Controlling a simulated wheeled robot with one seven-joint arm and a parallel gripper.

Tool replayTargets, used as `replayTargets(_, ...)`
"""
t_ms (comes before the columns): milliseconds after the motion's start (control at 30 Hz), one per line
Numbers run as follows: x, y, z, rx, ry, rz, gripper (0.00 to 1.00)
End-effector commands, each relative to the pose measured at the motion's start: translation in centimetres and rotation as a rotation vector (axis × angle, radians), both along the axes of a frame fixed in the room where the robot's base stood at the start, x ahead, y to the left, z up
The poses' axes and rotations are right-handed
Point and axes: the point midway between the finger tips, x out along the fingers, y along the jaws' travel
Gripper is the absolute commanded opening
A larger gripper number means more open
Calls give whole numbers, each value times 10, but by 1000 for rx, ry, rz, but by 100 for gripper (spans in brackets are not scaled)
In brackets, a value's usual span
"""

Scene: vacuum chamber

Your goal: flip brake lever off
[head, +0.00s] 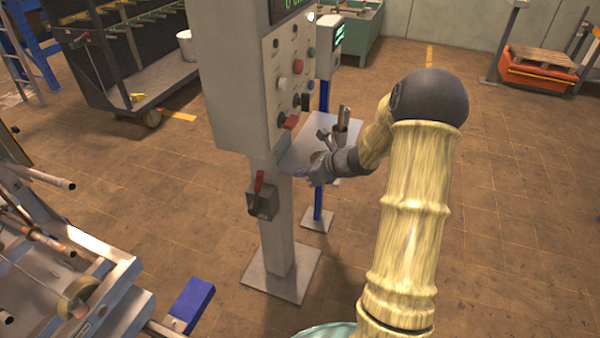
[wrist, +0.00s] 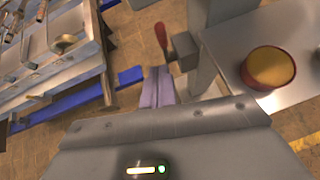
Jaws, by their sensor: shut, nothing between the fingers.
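The brake lever is a red handle (head: 259,183) on a small dark grey box (head: 264,203) fixed to the lower post of the grey control stand. The handle points up. In the wrist view the red handle (wrist: 161,36) and its box (wrist: 185,50) show beyond my fingertips. My gripper (head: 300,170) is to the right of the lever and a little higher in the head view, apart from it. Its pale purple fingers (wrist: 157,85) are shut and empty in the wrist view.
The control panel (head: 256,85) with knobs and buttons is above my gripper. A small metal table (head: 300,150) is beside my gripper; the wrist view shows a red round container (wrist: 268,70) on it. A metal frame machine (head: 110,280) stands at left.

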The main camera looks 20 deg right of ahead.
Motion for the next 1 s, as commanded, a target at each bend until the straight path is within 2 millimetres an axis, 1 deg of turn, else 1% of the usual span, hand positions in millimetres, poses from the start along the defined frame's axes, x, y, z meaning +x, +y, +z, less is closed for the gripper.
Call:
replayTargets(67,-1,1,0,-5,0,5,0)
replayTargets(167,-7,9,0,-42,0,53,0)
replayTargets(267,-23,27,1,-139,-6,170,0)
replayTargets(367,-51,49,2,-290,-22,363,0)
replayTargets(433,-75,63,3,-416,-44,529,0)
replayTargets(500,-100,74,4,-546,-73,705,0)
replayTargets(600,-134,83,8,-721,-124,955,0)
replayTargets(800,-192,89,19,-1045,-268,1460,0)
replayTargets(900,-216,88,26,-1190,-359,1707,0)
replayTargets(1000,-233,87,32,-1304,-446,1915,0)
